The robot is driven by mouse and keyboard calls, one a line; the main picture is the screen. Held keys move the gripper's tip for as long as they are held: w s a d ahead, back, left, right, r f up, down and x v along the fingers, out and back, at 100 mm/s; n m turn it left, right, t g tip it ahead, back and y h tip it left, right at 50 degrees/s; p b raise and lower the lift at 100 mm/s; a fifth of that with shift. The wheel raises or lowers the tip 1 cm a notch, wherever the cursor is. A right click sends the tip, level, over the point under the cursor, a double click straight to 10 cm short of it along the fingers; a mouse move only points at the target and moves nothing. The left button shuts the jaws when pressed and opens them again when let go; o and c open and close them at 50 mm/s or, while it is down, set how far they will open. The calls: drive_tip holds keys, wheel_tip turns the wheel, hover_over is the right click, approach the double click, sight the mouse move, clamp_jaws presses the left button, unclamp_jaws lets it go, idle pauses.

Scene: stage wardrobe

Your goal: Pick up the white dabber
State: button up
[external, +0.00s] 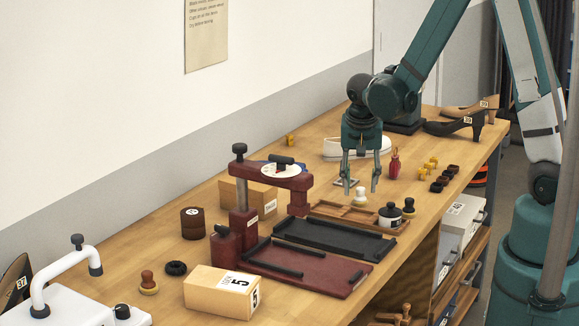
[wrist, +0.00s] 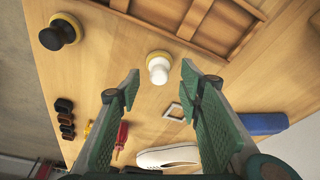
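The white dabber (external: 360,196) stands upright on the workbench, beside the wooden divided tray. It has a white knob and a yellowish base. My gripper (external: 361,181) is above it, pointing down, open and empty. In the wrist view the white dabber (wrist: 158,68) shows just beyond the gap between my open fingertips (wrist: 160,82). I cannot tell exactly how high the fingertips are above it.
The wooden tray (external: 340,221) lies close by. A red-handled tool (external: 394,163), small dark blocks (external: 444,180) and a white shoe-like form (external: 345,146) are behind.

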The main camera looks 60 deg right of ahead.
sight(361, 188)
drive_tip(key=shift+x, duration=1.55)
drive_tip(key=c, duration=0.8)
